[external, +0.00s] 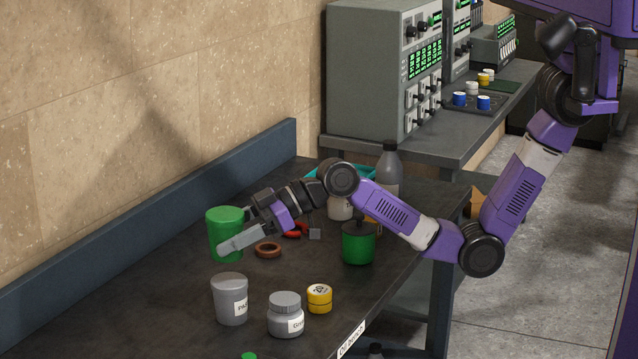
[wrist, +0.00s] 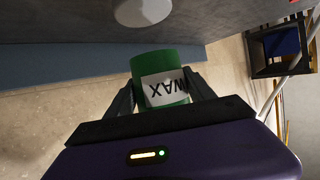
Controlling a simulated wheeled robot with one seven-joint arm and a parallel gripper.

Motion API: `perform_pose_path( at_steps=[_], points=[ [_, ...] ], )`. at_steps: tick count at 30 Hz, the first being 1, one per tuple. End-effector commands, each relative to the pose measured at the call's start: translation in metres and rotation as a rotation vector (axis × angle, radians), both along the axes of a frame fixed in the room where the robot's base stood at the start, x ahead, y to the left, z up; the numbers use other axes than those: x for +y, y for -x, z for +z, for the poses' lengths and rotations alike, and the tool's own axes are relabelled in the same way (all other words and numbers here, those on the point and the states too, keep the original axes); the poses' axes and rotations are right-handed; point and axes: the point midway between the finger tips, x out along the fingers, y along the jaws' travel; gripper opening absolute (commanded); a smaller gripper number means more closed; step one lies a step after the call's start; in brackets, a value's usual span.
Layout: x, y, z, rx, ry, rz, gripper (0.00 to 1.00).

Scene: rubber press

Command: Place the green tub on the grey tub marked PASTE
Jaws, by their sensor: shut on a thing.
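The green tub (external: 226,226) is between the fingers of my gripper (external: 238,240) at the left of the bench in the external view. In the wrist view the green tub (wrist: 160,67) bears a white label reading WAX, upside down, and my gripper (wrist: 162,95) is shut on its sides. The grey tub (external: 230,300) with a partly visible label starting "PA" stands upright on the bench, nearer the camera than the green tub. Whether the green tub touches the bench is hard to tell.
A grey lidded jar (external: 285,317) and a yellow jar (external: 319,298) stand right of the grey tub. A raised blue ledge (external: 150,225) runs along the wall.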

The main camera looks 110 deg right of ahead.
Motion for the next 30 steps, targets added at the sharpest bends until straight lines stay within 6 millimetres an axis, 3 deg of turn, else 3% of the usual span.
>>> perform_pose_path(
  at_steps=[13,27,28,30],
  points=[
    [0.000,0.000,-0.047,-0.001,-0.001,0.000,0.01],
    [0.000,-0.001,-0.056,-0.004,0.000,-0.001,0.01],
    [0.000,0.000,-0.057,-0.001,0.000,0.000,0.66],
    [0.000,0.000,-0.056,-0.001,0.000,0.000,0.80]
  ],
)
